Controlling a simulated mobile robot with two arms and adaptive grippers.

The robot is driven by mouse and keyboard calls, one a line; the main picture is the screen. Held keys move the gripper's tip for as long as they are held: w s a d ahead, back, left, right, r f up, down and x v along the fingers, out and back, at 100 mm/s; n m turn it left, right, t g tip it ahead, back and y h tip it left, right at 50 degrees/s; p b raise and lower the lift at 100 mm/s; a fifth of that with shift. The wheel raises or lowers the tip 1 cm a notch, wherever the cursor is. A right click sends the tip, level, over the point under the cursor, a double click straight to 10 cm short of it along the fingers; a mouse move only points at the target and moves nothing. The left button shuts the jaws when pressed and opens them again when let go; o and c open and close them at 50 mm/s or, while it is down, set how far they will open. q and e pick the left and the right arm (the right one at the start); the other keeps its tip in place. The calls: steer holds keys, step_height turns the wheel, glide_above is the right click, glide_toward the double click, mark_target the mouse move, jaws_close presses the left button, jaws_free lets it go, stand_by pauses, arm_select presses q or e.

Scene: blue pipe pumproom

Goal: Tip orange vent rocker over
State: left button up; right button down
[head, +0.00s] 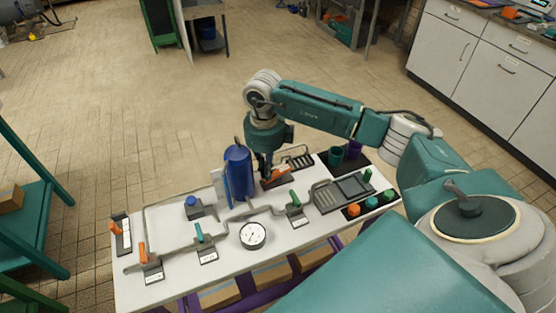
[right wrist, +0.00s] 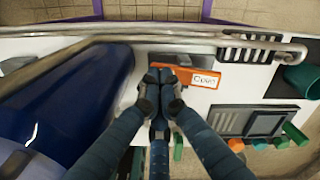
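The orange vent rocker (head: 281,173) sits on a dark base at the back of the white table, right of the blue cylinder. In the right wrist view the rocker (right wrist: 186,75) is a long orange bar with a white label reading "Open" on its right part. My right gripper (head: 267,172) points down at the rocker's left part. In the right wrist view its fingertips (right wrist: 159,76) are together, with nothing seen between them, and overlap the bar left of the label. Whether they touch it is unclear. My left gripper is out of view.
The blue cylinder (head: 238,172) stands close left of my right gripper. A metal pipe (right wrist: 110,36) runs behind the rocker.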

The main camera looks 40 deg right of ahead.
steer(key=shift+s+f, duration=0.1)
steer(key=shift+s, duration=0.05)
steer(key=shift+d+r+p, duration=0.1)
steer(key=shift+r+p, duration=0.35)
steer(key=shift+r, duration=0.1)
step_height(320, 180, up, 7)
steer(key=p, duration=0.4)
steer(key=shift+r+p, duration=0.2)
steer(key=shift+p, duration=0.1)
